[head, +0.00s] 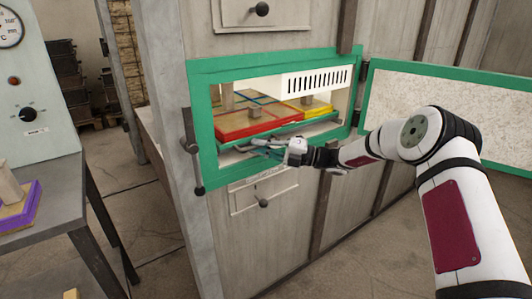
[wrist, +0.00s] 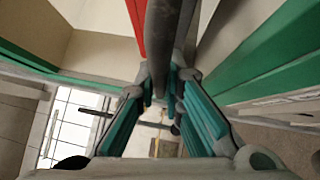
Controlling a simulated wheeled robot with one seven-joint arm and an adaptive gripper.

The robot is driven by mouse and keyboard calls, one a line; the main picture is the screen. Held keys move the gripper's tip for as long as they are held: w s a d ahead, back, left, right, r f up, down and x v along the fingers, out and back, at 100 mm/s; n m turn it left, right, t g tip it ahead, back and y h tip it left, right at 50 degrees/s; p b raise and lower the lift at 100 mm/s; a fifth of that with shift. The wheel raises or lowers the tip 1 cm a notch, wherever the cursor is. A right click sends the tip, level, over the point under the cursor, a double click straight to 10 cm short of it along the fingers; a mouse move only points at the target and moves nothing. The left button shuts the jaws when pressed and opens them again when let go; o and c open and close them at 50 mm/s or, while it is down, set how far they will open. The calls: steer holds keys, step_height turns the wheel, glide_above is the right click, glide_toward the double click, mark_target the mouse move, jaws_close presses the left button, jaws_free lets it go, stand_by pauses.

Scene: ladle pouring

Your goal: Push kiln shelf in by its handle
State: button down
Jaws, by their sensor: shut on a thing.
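The kiln shelf (head: 290,134) sits inside the green-framed kiln opening (head: 203,125), loaded with flat tiles edged in red (head: 250,130), yellow and blue. My gripper (head: 262,146) is at the front of the opening, just below the shelf's front edge, reaching in from the right. In the wrist view a dark grey bar, the handle (wrist: 160,45), runs between the teal fingers of my gripper (wrist: 162,92), which is shut on it. In the head view my gripper mostly hides the handle. How far the shelf is in is hard to tell.
The kiln door (head: 440,115) stands open to the right, near my arm. Small drawers with knobs are above (head: 262,10) and below (head: 263,203) the opening. A grey table (head: 45,200) with a purple-edged tile is at left. Floor between is clear.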

steer(key=shift+w, duration=0.15)
steer(key=c, duration=1.7)
jaws_free()
steer(key=d, duration=0.4)
steer(key=s+d+f, duration=0.1)
steer(key=d, duration=0.2)
steer(key=s+d, duration=0.1)
steer(key=d, duration=0.3)
steer(key=shift+d+f, duration=0.35)
steer(key=shift+w, duration=0.1)
